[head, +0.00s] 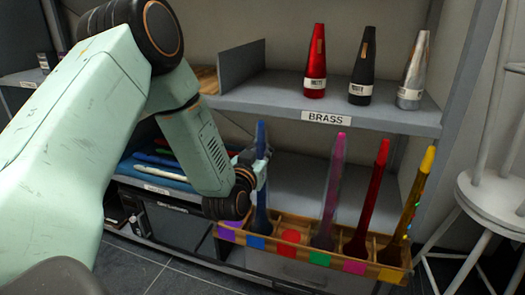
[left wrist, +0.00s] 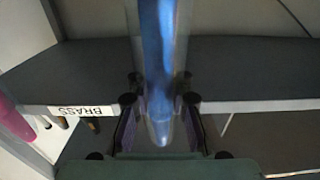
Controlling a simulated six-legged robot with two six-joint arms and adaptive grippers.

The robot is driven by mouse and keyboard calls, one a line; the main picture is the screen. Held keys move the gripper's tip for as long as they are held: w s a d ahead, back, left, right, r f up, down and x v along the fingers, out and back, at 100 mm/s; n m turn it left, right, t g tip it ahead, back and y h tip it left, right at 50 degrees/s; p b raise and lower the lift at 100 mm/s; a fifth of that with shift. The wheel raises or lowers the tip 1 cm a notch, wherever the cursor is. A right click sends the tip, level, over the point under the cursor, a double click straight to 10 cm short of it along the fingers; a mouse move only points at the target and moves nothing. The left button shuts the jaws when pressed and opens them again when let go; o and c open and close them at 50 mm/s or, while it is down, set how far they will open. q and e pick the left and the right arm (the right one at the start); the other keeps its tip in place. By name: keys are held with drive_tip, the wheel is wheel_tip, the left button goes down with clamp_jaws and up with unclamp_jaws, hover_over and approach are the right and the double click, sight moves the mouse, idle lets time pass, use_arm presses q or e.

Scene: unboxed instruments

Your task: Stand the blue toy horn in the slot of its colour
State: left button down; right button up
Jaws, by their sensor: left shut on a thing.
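The blue toy horn (head: 261,138) is upright, its wide end low at the wooden slotted rack (head: 285,219), behind the blue label (head: 256,243). Whether its base touches the slot floor I cannot tell. My left gripper (head: 253,168) is shut on the horn's middle, from the left. In the left wrist view, the blue horn (left wrist: 158,60) runs between the fingers of my left gripper (left wrist: 160,125). My right gripper is not in view.
A pink horn (head: 333,178), a red horn (head: 373,200) and a yellow horn (head: 414,200) stand in the rack to the right. Above is a grey shelf (head: 270,100) marked BRASS, with three cones. A white stool (head: 490,200) stands at right.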

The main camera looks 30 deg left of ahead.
use_arm(q)
drive_tip(key=shift+f, duration=0.1)
drive_tip(key=c, duration=1.1)
unclamp_jaws()
drive_tip(key=shift+c, duration=0.2)
drive_tip(key=v, duration=1.2)
